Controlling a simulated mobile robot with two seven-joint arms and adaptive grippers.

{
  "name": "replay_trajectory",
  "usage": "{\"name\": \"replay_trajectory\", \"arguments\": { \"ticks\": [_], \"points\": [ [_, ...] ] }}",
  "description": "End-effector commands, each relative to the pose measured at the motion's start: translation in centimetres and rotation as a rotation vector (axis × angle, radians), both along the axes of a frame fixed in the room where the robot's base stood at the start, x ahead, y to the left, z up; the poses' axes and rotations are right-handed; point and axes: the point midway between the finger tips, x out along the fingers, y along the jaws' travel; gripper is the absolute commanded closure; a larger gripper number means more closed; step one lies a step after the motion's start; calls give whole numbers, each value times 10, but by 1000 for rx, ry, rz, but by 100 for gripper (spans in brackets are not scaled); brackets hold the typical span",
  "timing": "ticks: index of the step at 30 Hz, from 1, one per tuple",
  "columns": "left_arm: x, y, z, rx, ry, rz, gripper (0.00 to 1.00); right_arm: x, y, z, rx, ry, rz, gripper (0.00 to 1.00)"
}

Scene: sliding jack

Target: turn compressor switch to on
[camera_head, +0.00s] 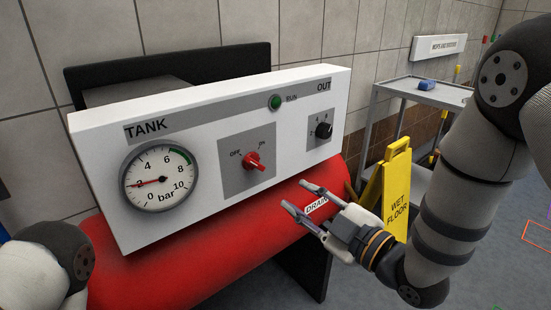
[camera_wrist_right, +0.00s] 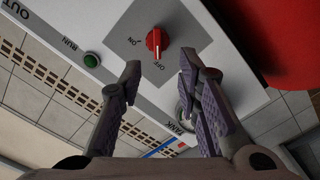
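The compressor switch (camera_head: 253,161) is a red knob on a grey plate, with OFF at its upper left and ON at its upper right. It also shows in the right wrist view (camera_wrist_right: 157,42), where its white mark appears to point towards OFF. My right gripper (camera_head: 293,193) is open and empty, below and to the right of the switch in the head view. In the wrist view its two fingers (camera_wrist_right: 160,66) are spread, with the knob seen beyond and between the tips, apart from them. My left gripper is out of view.
A red tank (camera_head: 200,275) lies below. A yellow wet-floor sign (camera_head: 397,190) and grey cart (camera_head: 425,95) stand right.

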Motion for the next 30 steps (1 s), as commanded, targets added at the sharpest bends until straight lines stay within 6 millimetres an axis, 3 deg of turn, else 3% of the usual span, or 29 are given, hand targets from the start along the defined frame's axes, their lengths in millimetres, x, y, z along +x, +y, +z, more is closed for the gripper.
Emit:
{"name": "replay_trajectory", "arguments": {
  "ticks": [5, 18, 30],
  "points": [
    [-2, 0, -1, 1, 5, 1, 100, 9, 8, 5, -2, -25, 11, 69],
    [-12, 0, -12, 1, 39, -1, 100, 89, 65, 3, -1, -21, 8, 69],
    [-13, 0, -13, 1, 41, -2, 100, 99, 73, 6, -2, -21, 6, 71]
  ]
}}
